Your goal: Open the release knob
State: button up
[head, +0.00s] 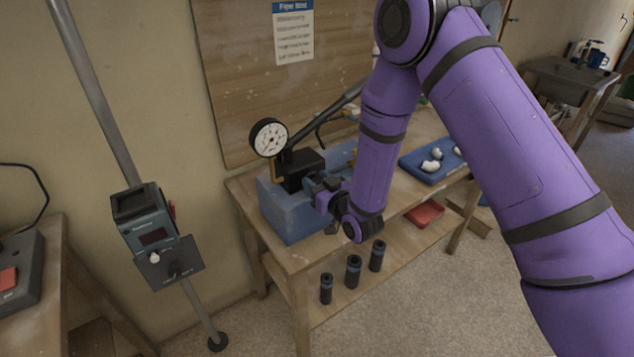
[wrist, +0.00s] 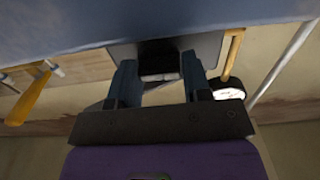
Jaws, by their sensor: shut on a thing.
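A hand pump with a blue body (head: 290,214), a black block (head: 298,168) and a round white dial gauge (head: 269,138) stands on a wooden bench. My gripper (head: 328,190) is at the pump's side, below the block. In the wrist view my gripper (wrist: 159,68) has a finger on each side of a dark release knob (wrist: 160,57) and is shut on it. A pale lower edge shows on the knob. The knob is hidden behind my gripper in the head view, and its turn position cannot be told.
A blue tray (head: 413,167) with white pieces lies on the bench (head: 318,251) to the right. Several black cylinders, one a grip (head: 353,271), stand on the lower shelf near a red tray (head: 424,214). A pole-mounted meter (head: 145,220) stands left. Floor in front is clear.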

jog(key=o, duration=0.8)
jog(key=shift+o, duration=0.2)
jog(key=v, duration=1.1)
jog(key=shift+w, duration=0.1)
